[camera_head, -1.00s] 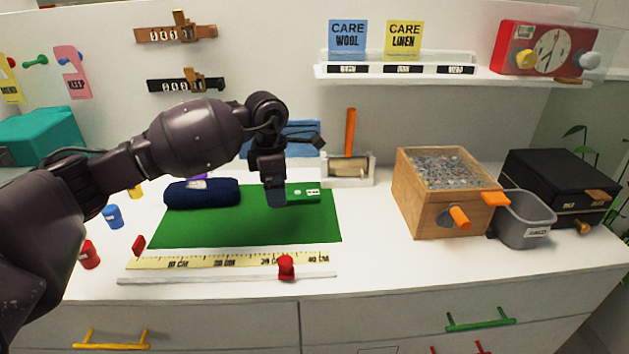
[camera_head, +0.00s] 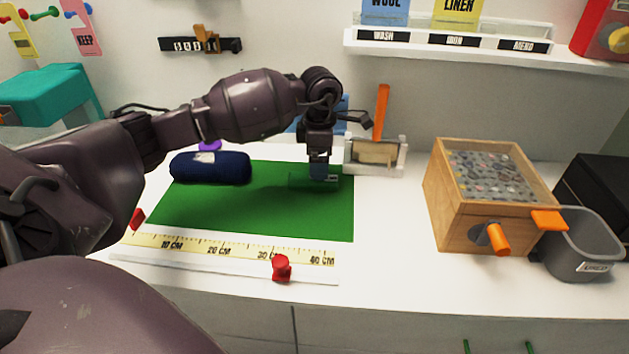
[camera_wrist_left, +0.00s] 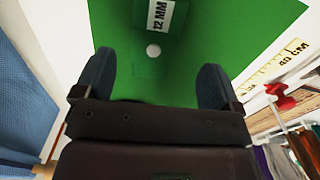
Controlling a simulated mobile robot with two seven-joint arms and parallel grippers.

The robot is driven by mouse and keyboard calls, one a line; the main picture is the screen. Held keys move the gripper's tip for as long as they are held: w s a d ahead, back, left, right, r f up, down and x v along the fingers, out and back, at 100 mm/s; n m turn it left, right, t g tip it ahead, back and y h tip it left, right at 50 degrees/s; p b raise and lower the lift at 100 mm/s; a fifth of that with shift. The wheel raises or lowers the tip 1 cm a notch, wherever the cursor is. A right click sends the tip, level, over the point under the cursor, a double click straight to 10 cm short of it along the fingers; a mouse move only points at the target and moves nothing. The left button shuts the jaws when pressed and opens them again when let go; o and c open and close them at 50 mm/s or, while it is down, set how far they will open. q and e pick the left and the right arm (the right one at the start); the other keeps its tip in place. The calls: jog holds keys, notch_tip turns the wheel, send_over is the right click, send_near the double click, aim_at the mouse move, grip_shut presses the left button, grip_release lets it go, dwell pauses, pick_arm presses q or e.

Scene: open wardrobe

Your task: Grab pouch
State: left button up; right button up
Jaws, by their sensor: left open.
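A dark navy, rounded pouch (camera_head: 210,167) with a small pale label lies on the back left of the green mat (camera_head: 250,215). My left gripper (camera_head: 319,172) is at the back right of the mat, well to the right of the pouch and not touching it. In the left wrist view my left gripper (camera_wrist_left: 155,78) is open with its fingers apart. A green piece marked "12 MM" (camera_wrist_left: 145,62) with a white dot shows between and beyond the fingers. I cannot tell whether they touch it. The pouch is not in the wrist view. My right gripper is not in view.
A ruler (camera_head: 225,248) and a white rail with a red knob (camera_head: 281,268) run along the mat's front. A wooden box (camera_head: 475,200) with orange handles and a grey bin (camera_head: 582,245) stand right. A white holder (camera_head: 400,160) stands behind the gripper. The mat's middle is clear.

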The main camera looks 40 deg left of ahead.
aim_at(297, 180)
pick_arm(q)
jog(key=shift+w+f+b, duration=0.2)
jog(key=shift+f, duration=1.25)
jog(key=shift+w+f+b, duration=0.15)
jog(key=shift+f+b, duration=0.05)
jog(key=shift+f, duration=1.25)
jog(key=shift+c, duration=0.3)
jog(key=c, duration=0.9)
